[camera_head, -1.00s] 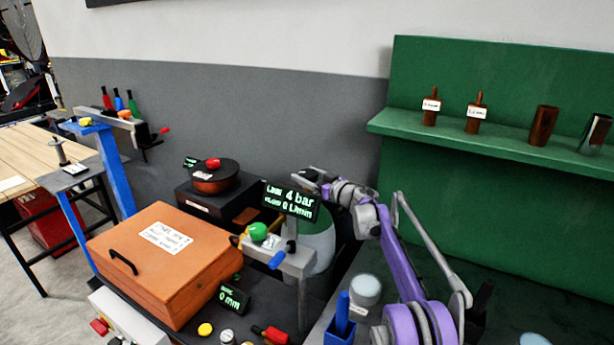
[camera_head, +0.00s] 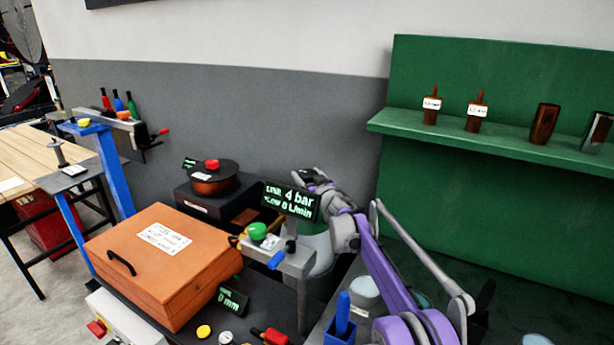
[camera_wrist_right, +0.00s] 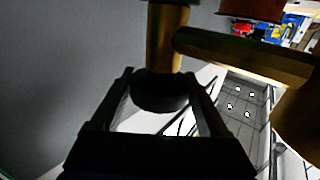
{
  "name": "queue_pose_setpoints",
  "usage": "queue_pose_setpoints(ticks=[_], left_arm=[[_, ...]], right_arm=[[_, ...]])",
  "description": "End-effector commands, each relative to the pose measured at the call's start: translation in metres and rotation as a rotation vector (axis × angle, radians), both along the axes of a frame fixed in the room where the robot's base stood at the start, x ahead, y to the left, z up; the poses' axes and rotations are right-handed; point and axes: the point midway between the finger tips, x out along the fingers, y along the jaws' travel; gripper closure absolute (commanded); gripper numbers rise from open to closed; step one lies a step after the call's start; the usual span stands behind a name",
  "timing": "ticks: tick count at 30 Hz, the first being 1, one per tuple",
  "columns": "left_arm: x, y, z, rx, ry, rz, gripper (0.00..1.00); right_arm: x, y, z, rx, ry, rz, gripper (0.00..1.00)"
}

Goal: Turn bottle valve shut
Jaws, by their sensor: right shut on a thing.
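The gas bottle (camera_head: 322,252) is a pale grey-green rounded body behind the small grey stand in the head view. Its top is hidden by the display and my arm. My right gripper (camera_head: 313,180) is just above and behind the display. In the right wrist view its two dark fingers (camera_wrist_right: 160,80) are on either side of a dark round knob (camera_wrist_right: 160,94) at the end of a brass valve body (camera_wrist_right: 166,42), shut on it. The display (camera_head: 290,201) reads 4 bar and a flow of 0 L/min. My left gripper is not in view.
An orange box (camera_head: 165,262) and a grey stand (camera_head: 285,262) with a green knob are at the left of the bottle. A green shelf (camera_head: 490,133) with brown bottles is at the right. A blue pen holder (camera_head: 340,328) stands in front.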

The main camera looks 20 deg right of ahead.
Motion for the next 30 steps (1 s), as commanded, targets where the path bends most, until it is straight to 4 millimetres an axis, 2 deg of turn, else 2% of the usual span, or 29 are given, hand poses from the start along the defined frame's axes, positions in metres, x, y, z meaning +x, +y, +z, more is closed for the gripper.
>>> queue_pose_setpoints(ticks=[9,10,13,23,26,30], left_arm=[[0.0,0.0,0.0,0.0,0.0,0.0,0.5],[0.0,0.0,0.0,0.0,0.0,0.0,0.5],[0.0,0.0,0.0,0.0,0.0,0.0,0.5],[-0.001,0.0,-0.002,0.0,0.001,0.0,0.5],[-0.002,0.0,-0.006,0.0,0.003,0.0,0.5],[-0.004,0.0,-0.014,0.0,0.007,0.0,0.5]], right_arm=[[0.0,-0.001,0.0,0.001,0.001,-0.007,0.78],[0.0,-0.001,0.0,0.001,0.001,-0.007,0.19],[0.0,-0.001,0.0,0.001,0.001,-0.006,0.01],[-0.004,-0.001,-0.001,0.0,0.001,-0.006,0.0],[-0.013,-0.001,-0.001,0.0,0.002,-0.006,0.0],[-0.036,-0.002,-0.002,0.0,0.002,-0.006,0.0]])
